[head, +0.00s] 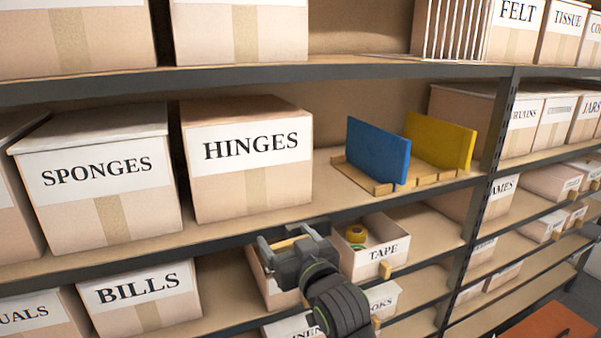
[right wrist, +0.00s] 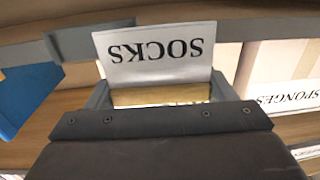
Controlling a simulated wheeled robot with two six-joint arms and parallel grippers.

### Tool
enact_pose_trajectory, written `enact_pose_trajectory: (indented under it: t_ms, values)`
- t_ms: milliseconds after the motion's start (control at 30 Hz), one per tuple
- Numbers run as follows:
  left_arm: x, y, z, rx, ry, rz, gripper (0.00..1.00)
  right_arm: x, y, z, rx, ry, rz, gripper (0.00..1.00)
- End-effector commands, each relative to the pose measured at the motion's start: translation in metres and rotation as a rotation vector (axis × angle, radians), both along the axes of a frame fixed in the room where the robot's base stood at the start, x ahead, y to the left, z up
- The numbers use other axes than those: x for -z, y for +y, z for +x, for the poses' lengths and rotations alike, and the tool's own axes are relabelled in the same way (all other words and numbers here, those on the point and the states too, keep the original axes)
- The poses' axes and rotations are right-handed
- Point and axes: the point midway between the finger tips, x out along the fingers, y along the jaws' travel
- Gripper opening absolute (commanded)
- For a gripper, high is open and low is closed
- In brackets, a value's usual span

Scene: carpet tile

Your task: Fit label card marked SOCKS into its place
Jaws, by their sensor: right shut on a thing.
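The white label card (right wrist: 155,52) reads SOCKS in black letters, upside down in the right wrist view. It is at the tips of my right gripper (head: 288,238), which is shut on it; the gripper also shows in the right wrist view (right wrist: 160,88). A wood-coloured strip (right wrist: 160,96) shows between the fingers below the card; I cannot tell if it belongs to the card. In the head view the gripper is in front of the shelf edge below the HINGES box, and the card's face cannot be made out. The card's place cannot be picked out. My left gripper is not in view.
The HINGES box (head: 248,180) and SPONGES box (head: 97,185) stand on the middle shelf. A blue panel (head: 377,151) and yellow panel (head: 440,141) stand upright in a wooden base (head: 350,177). Below is an open TAPE bin (head: 370,262). The dark shelf edge (head: 225,235) is near the gripper.

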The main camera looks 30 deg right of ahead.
Motion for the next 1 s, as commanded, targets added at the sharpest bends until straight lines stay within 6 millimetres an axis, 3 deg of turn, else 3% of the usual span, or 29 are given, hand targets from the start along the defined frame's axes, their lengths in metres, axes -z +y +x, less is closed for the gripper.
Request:
enact_pose_trajectory:
  t_ms: [33, 100, 400, 1000]
  values:
    - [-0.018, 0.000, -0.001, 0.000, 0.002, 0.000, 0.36, -0.019, -0.011, 0.011, 0.007, 0.000, -0.012, 0.55]
    - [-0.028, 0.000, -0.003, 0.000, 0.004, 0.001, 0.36, -0.031, -0.025, 0.025, 0.018, 0.001, -0.011, 0.55]
    - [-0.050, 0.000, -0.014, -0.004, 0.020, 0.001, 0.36, -0.064, -0.070, 0.057, 0.059, -0.005, 0.006, 0.55]
    - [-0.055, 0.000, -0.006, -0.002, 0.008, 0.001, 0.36, -0.068, -0.076, 0.059, 0.066, -0.004, 0.012, 0.55]
